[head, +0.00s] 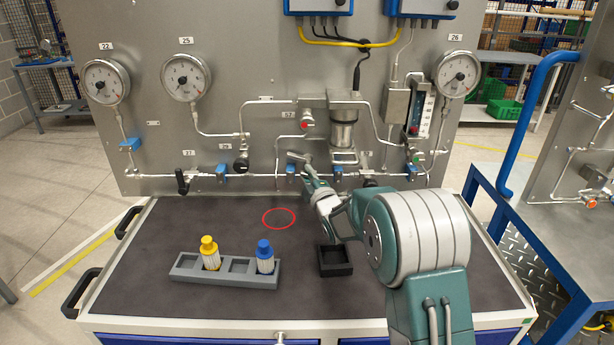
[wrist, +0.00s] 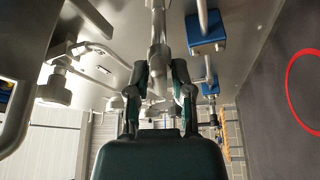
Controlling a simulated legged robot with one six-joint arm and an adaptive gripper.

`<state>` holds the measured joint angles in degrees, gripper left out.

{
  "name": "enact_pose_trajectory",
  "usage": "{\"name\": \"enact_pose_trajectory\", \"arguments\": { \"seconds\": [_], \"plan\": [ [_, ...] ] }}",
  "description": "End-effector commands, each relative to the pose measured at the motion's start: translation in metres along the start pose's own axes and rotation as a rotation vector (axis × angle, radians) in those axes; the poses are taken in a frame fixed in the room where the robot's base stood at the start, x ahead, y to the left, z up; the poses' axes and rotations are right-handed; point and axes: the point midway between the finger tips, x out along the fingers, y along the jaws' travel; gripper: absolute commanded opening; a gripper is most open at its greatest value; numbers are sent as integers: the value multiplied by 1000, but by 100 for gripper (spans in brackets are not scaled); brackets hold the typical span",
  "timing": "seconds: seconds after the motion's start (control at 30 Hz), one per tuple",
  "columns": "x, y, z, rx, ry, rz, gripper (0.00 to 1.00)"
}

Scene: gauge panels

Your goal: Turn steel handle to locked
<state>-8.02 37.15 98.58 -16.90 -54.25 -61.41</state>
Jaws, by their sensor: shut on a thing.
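The steel handle (head: 294,156) is on the pipework in the lower middle of the upright grey panel. In the head view only its outer end shows clearly beside my gripper (head: 308,170). In the wrist view the bare metal handle (wrist: 158,30) comes down from the top between the two fingers of my gripper (wrist: 160,78). The gripper is shut on it, with a finger on each side. My gripper and forearm hide part of the handle and its mount in the head view, and I cannot tell its exact turn position.
Blue valve handles (head: 222,170) and a black handle (head: 182,180) line the lower pipe. A vial rack (head: 240,272), a black square holder (head: 335,262) and a red ring (head: 279,218) are on the dark bench top (head: 160,240). Gauges (head: 186,78) hang above.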

Motion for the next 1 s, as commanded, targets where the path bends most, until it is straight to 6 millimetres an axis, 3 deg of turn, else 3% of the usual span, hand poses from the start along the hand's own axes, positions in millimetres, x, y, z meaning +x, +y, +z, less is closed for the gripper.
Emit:
{"name": "enact_pose_trajectory", "arguments": {
  "seconds": [0.03,1.0],
  "plan": [
    [-2,-7,3,45,-8,4,0],
    [-2,-10,4,887,-19,351,0]
  ]
}}
